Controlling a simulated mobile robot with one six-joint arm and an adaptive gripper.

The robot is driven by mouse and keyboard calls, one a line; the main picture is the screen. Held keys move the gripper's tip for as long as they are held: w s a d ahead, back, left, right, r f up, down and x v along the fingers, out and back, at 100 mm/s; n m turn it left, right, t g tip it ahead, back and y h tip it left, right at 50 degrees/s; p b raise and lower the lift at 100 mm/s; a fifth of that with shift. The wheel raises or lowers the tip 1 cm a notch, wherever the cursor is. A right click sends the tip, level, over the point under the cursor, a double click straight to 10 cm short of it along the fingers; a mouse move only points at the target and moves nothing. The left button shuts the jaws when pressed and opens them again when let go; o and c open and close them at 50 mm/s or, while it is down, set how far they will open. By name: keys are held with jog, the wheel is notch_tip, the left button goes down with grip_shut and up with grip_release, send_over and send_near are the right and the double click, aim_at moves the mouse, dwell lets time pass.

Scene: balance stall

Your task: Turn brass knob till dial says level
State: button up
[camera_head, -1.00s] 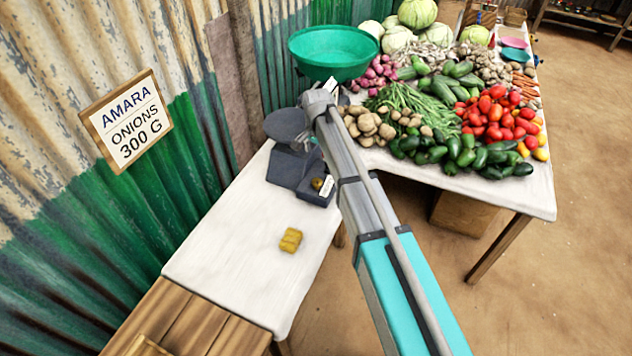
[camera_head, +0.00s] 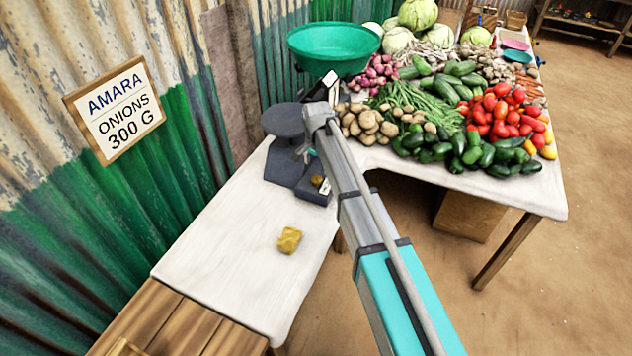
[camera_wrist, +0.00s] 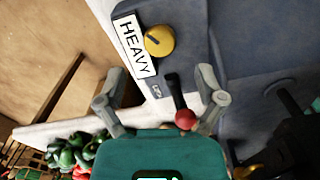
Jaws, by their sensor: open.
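The brass knob (camera_wrist: 160,41) sits on a dark grey balance (camera_wrist: 238,35), at the upper middle of the wrist view. Beside it, a white plate (camera_wrist: 133,45) reads HEAVY. In the head view the knob (camera_head: 317,181) is small, on the front block of the balance, with a round grey pan (camera_head: 284,120) behind it. My gripper (camera_wrist: 162,74) is open, its two fingers apart and below the knob in the wrist view, not touching it. A black stalk with a red ball (camera_wrist: 185,119) shows between the fingers; I cannot tell what it belongs to.
A yellow block (camera_head: 289,240) lies on the white tabletop (camera_head: 225,265), which is clear around it. A green basin (camera_head: 333,52) and vegetables cover the table behind. A wall sign (camera_head: 117,108) reads AMARA ONIONS 300 G. Corrugated metal wall bounds the left.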

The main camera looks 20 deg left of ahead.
aim_at(317, 178)
jog(key=shift+f+b, duration=2.4)
jog(key=shift+f, duration=0.25)
